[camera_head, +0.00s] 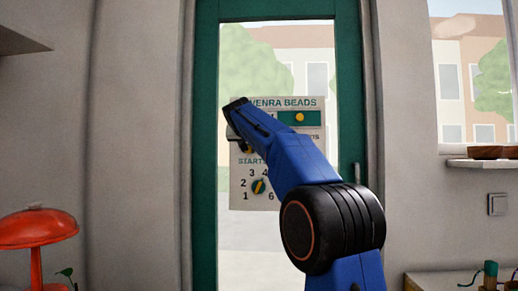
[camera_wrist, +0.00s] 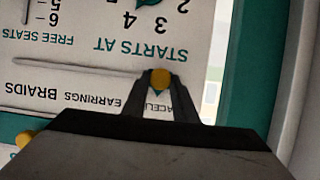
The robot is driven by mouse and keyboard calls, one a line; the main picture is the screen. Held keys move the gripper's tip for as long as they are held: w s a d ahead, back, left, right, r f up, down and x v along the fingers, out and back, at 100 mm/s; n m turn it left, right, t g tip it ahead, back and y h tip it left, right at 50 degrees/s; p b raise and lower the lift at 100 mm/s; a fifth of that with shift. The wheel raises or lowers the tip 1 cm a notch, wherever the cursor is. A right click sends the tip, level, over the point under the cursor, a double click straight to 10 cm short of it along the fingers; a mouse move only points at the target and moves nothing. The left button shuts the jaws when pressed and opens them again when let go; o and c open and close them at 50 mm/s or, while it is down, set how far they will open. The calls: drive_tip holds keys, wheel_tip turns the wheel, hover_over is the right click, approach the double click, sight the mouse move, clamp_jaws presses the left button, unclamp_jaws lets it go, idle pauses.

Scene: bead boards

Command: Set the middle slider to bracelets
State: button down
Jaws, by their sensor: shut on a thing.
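A cream bead board (camera_head: 236,202) headed "WENRA BEADS" hangs on the glass door. In the wrist view it is upside down. The middle slider's yellow knob (camera_wrist: 161,79) is between my gripper's fingertips (camera_wrist: 160,82), which are shut on it. The knob sits at the right part of its slot (camera_wrist: 75,65) in that view, by the partly hidden label "ACEL", apparently bracelets. The labels earrings (camera_wrist: 94,98) and braids (camera_wrist: 38,92) lie farther left. In the head view my arm hides most of the middle row.
The top slider's yellow knob (camera_head: 299,117) is on a green strip above the middle row; it also shows in the wrist view (camera_wrist: 25,138). A numbered dial (camera_head: 259,186) is below. A red lamp (camera_head: 37,228) stands at left, a window ledge (camera_head: 485,163) at right.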

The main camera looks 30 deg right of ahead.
drive_tip(key=shift+w+a, duration=0.25)
drive_tip(key=shift+a, duration=0.1)
drive_tip(key=c, duration=1.4)
unclamp_jaws()
drive_tip(key=shift+w+a, duration=0.1)
drive_tip(key=shift+c, duration=0.2)
drive_tip(key=v, duration=1.7)
drive_tip(key=shift+s+a, duration=0.1)
drive_tip(key=shift+s, duration=0.15)
